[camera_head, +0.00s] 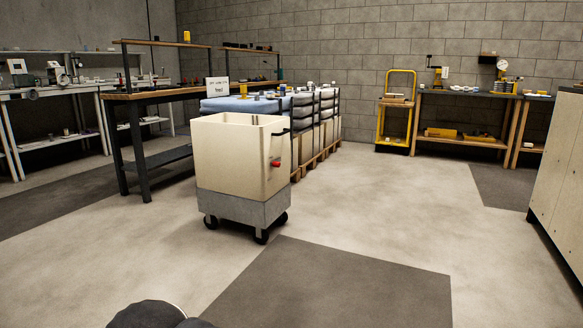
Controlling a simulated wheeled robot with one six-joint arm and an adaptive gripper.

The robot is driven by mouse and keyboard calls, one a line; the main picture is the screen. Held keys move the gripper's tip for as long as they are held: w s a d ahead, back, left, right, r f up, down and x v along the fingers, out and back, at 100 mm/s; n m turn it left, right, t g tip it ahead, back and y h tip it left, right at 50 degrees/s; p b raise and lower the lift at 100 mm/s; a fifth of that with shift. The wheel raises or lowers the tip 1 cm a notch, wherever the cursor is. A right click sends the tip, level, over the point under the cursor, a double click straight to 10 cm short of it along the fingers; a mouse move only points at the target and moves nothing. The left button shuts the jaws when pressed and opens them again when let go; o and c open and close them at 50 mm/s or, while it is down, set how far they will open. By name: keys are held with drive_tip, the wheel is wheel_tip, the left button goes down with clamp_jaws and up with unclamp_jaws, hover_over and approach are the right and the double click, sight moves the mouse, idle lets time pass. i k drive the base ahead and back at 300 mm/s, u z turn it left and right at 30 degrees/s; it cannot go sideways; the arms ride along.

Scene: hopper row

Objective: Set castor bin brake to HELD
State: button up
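The castor bin (228,160) stands upright on the floor near the middle of the view. It has a cream open-topped body, a grey lower box (232,206) and dark castors (262,237). A small red part (275,164) sticks out from its right side, and a dark handle (280,132) is near the top of that side. I cannot tell whether the red part is the brake, or its setting. No label for HELD is readable. My gripper is not in view; a dark rounded part of my own body shows at the bottom edge.
A dark-legged workbench (147,97) stands close behind the bin on the left. Pallets with stacked goods (318,135) are behind it. A yellow trolley (380,125) is at the back wall. A pale cabinet (560,165) is at the right edge. The floor in front and right is clear.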

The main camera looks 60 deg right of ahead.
sight(276, 163)
drive_tip(key=z, duration=1.9)
drive_tip(key=i, duration=0.5)
drive_tip(key=u, duration=0.15)
drive_tip(key=k, duration=0.4)
drive_tip(key=z, duration=0.6)
drive_tip(key=i, duration=1.1)
drive_tip(key=u, duration=0.3)
